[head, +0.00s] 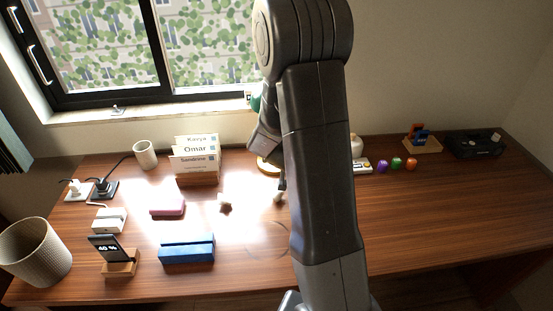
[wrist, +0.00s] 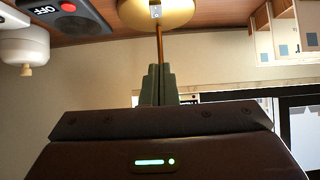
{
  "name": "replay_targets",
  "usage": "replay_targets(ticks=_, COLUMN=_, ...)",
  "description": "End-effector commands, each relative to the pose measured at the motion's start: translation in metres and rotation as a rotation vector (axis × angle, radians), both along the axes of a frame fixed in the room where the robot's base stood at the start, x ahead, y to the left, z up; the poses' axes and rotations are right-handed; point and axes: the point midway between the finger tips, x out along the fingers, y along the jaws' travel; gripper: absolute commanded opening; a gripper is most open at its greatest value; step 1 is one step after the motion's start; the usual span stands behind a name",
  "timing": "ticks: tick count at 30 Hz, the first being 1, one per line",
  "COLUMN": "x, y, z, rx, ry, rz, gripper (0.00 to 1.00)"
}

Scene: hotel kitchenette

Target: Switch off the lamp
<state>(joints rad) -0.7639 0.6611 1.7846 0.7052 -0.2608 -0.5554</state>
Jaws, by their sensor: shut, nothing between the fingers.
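The lamp is mostly hidden behind my arm in the head view; part of a green shade (head: 255,101) and part of a brass base (head: 267,166) show. In the wrist view, which looks upside down, its round brass base (wrist: 180,14) is at the top, with a small pale piece (wrist: 155,11) on it. A thin brass stem (wrist: 159,45) runs from it towards my gripper (wrist: 158,70). My gripper's fingers are together and empty, in line with the stem; I cannot tell if they touch it. The bulb is hidden. The desk around the base is bright.
A dark panel marked OFF with a red button (wrist: 68,6) and a white rounded object (wrist: 25,46) are beside the lamp in the wrist view. A card holder (head: 196,180) stands left of the lamp. The desk's front right (head: 430,210) is clear.

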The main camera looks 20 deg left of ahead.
Motion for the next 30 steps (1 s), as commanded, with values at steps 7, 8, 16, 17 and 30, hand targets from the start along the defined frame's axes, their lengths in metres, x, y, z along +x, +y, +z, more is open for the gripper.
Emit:
replay_targets(ticks=7, x=0.014, y=0.008, z=-0.015, rx=-0.002, ry=0.001, rz=0.000, gripper=0.00)
replay_targets(ticks=8, x=0.018, y=0.010, z=-0.018, rx=-0.001, ry=0.001, rz=-0.001, gripper=0.00)
replay_targets(ticks=16, x=0.051, y=0.031, z=-0.048, rx=-0.002, ry=0.001, rz=-0.001, gripper=0.00)
replay_targets(ticks=17, x=0.054, y=0.033, z=-0.051, rx=-0.002, ry=0.001, rz=-0.001, gripper=0.00)
replay_targets(ticks=30, x=0.071, y=0.043, z=-0.099, rx=-0.002, ry=0.001, rz=0.001, gripper=0.00)
